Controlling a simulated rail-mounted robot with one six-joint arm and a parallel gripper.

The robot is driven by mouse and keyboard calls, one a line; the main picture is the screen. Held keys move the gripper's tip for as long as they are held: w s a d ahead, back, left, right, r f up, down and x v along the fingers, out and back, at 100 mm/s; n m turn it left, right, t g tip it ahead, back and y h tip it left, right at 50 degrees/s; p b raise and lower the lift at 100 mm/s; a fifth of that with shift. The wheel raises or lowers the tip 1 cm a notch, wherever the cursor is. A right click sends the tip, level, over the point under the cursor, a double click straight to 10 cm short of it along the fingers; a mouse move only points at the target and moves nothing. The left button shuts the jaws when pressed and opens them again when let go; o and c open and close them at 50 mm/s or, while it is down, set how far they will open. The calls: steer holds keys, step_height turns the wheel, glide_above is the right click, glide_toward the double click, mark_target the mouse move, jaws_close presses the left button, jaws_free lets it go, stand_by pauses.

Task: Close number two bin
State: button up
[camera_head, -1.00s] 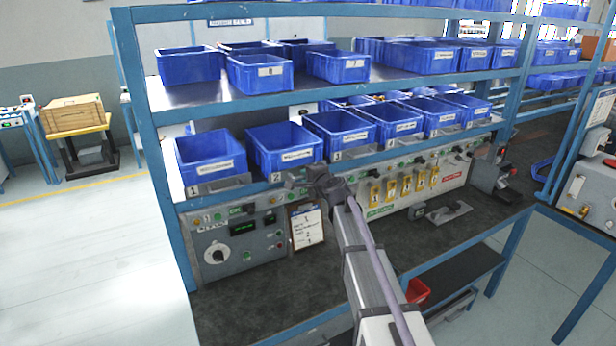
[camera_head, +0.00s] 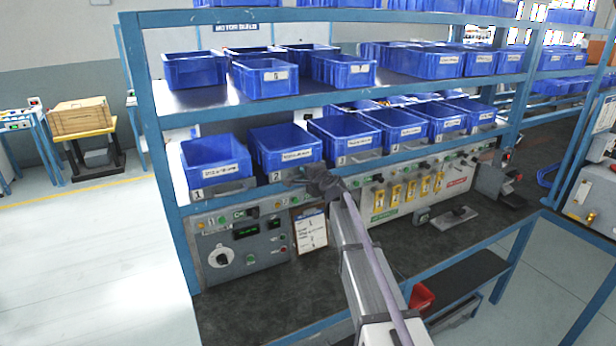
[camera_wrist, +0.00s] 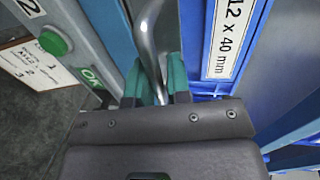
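Number two bin (camera_head: 285,150) is a blue open-topped box on the lower shelf, between bins one and three, with a "2" tag below it. In the head view I cannot tell how far it sticks out. My gripper (camera_head: 318,184) is at its lower front right corner. In the wrist view, the teal fingertips of my gripper (camera_wrist: 157,88) stand close together on either side of a curved silver handle (camera_wrist: 149,45) and look closed on it. The bin's blue front with its "12 x 40 mm" label (camera_wrist: 232,35) is just right of the handle.
Bin one (camera_head: 216,167) and bin three (camera_head: 344,138) flank it. A control panel (camera_head: 240,245) with knobs and a clipboard (camera_head: 311,232) are below. A blue shelf holds more bins above. The dark bench top is mostly clear.

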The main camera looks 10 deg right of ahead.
steer(key=shift+o, duration=0.7)
steer(key=shift+w, duration=0.1)
steer(key=shift+o, duration=0.8)
steer(key=p+v, duration=0.2)
steer(key=v, duration=0.9)
steer(key=s+a+f+n+g+y, duration=0.1)
steer(key=s+a+f+n+g, duration=0.1)
steer(key=s+f+n+g, duration=0.3)
steer(key=s+a+f+n+g, duration=0.3)
steer(key=s+n, duration=0.1)
steer(key=s, duration=0.3)
steer(key=s+d+f+n+g+h, duration=0.1)
steer(key=s+f+n+g+h, duration=0.1)
steer(key=s, duration=0.9)
steer(key=s+d+f+n+g+h, duration=0.1)
steer(key=s+f+n+g+h, duration=0.2)
steer(key=s, duration=0.8)
steer(key=shift+s+d+f+n+g+h, duration=0.3)
steer(key=shift+s+f+g, duration=0.1)
steer(key=shift+g, duration=0.7)
